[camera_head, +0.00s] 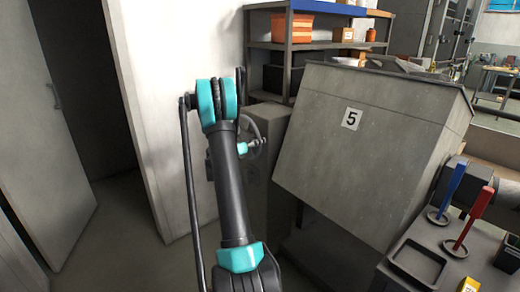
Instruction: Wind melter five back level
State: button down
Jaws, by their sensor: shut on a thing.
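Melter five (345,165) is a large grey box with a white "5" plate (351,119) on its face. It is tilted in the picture, its top edge sloping down to the right. A grey handwheel (280,126) stands at its left, beside a grey pedestal (280,185). My arm reaches forward, and my gripper (262,144) is at the handwheel, shut on it. The arm hides part of the wheel and the gripper, so the exact spot of the grip is not clear.
A shelf with an orange bin (292,28) stands behind the melter. A white wall (180,60) and a grey door (45,150) are left of my arm.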

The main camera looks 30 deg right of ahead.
aim_at(249, 122)
jog(key=w+r+n, duration=0.1)
jog(key=r+n, duration=0.1)
jog(key=w+r+n, duration=0.1)
jog(key=r+n, duration=0.1)
jog(key=n, duration=0.1)
jog(key=w+r+n, duration=0.1)
jog(key=r+n, duration=0.2)
jog(key=shift+w, duration=0.35)
jog(key=shift+w+a+r+n, duration=0.1)
jog(key=shift+w+r+n, duration=0.35)
jog(key=shift+w+n, duration=0.25)
jog(key=shift+w+r+n, duration=0.4)
jog(key=shift+w+n, duration=0.2)
jog(key=shift+n, duration=0.2)
jog(key=c, duration=1.2)
grip_release()
jog(key=shift+w+a, duration=0.1)
jog(key=shift+a, duration=0.1)
jog(key=shift+a, duration=0.25)
jog(key=a, duration=0.7)
jog(key=s+a, duration=0.1)
jog(key=a, duration=0.3)
jog(key=shift+a, duration=0.1)
